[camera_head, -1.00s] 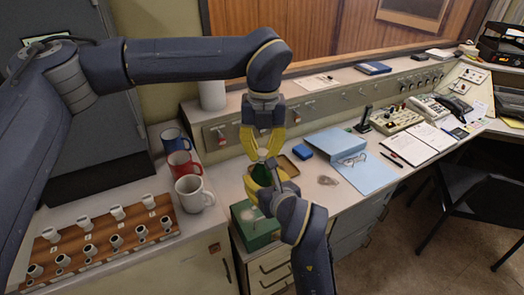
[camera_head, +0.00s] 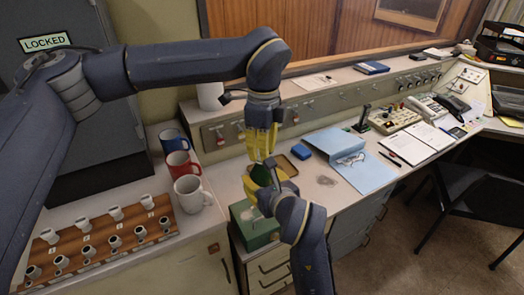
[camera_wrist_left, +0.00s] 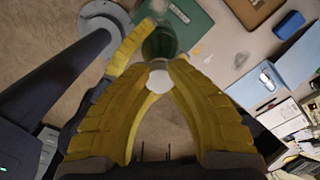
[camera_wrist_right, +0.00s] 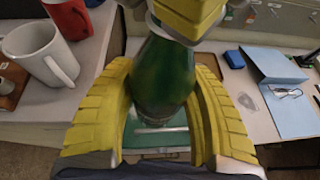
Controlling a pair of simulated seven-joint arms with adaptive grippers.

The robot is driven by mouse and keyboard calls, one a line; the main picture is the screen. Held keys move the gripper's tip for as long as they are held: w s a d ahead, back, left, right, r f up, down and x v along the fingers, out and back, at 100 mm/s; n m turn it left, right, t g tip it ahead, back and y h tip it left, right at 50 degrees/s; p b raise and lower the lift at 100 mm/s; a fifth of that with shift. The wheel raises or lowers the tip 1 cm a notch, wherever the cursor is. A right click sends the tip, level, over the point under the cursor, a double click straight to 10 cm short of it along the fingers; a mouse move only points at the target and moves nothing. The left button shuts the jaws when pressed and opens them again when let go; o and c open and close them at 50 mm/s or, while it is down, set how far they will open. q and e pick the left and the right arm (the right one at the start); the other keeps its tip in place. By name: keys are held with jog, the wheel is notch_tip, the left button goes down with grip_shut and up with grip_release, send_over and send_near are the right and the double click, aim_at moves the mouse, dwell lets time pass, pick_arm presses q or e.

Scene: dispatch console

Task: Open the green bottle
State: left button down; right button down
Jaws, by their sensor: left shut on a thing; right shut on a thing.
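The green bottle (camera_wrist_right: 163,82) stands upright in the right wrist view, in the grip of my right gripper (camera_wrist_right: 165,105), whose yellow fingers close around its body. In the head view the bottle (camera_head: 259,174) is partly hidden by both grippers. My left gripper (camera_head: 261,155) is directly above it, pointing down and shut on the bottle's white cap (camera_wrist_left: 158,79). In the left wrist view the green bottle body (camera_wrist_left: 158,43) shows just beyond the cap and fingertips. I cannot tell whether the cap is loose on the neck.
A green box (camera_head: 254,232) is below the bottle on the counter. Red, blue and white mugs (camera_head: 190,193) and a wooden cup rack (camera_head: 100,240) are to the left. A blue folder (camera_head: 360,172) and small blue box (camera_head: 301,151) lie to the right.

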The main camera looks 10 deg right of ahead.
pick_arm(q)
jog(key=shift+r, duration=0.3)
dwell(0.5)
jog(key=shift+r, duration=0.5)
jog(key=shift+r, duration=0.35)
